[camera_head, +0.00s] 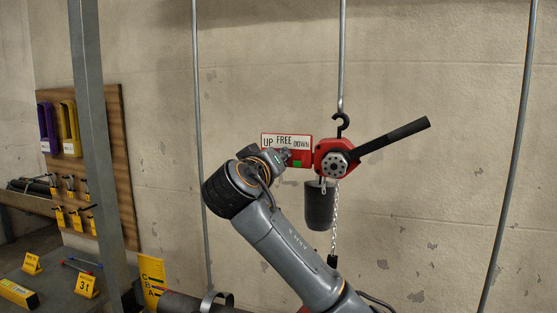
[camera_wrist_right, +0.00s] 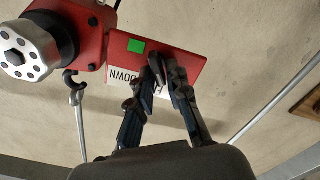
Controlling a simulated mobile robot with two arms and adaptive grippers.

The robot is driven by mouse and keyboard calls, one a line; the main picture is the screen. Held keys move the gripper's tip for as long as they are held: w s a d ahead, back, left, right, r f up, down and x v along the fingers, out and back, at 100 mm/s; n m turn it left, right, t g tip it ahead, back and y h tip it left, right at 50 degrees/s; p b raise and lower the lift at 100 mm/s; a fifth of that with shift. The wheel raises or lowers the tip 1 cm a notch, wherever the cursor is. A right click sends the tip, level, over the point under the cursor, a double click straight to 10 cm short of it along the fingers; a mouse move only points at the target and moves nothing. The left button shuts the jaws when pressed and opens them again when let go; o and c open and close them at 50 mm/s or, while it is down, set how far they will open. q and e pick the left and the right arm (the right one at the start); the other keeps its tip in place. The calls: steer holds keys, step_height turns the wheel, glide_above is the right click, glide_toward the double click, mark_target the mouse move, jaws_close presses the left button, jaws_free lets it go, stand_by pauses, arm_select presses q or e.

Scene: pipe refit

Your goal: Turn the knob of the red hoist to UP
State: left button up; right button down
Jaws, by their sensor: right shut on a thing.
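The red hoist (camera_head: 326,148) hangs from a dark hook. Its label plate (camera_head: 273,139) reads UP, FREE and DOWN from left to right; a green square (camera_head: 297,163) sits below the words. In the wrist view the red housing (camera_wrist_right: 97,52) and green square (camera_wrist_right: 136,46) show upside down, with DOWN readable. My right gripper (camera_head: 284,155) is at the label plate; in the wrist view its fingers (camera_wrist_right: 163,70) are close together there, shut on the knob. My left gripper is in neither view.
A black lever (camera_head: 396,135) sticks out to the hoist's right. A grey cylinder (camera_head: 320,205) and a chain (camera_head: 334,222) hang below. Thin vertical rods (camera_head: 199,120) stand on both sides. A grey post (camera_head: 93,140) and a wooden tool board (camera_head: 122,170) are at the left.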

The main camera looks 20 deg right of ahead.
stand_by(0.4)
steer(key=c, duration=1.4)
jaws_free()
steer(key=v, duration=1.2)
steer(key=shift+a, duration=0.1)
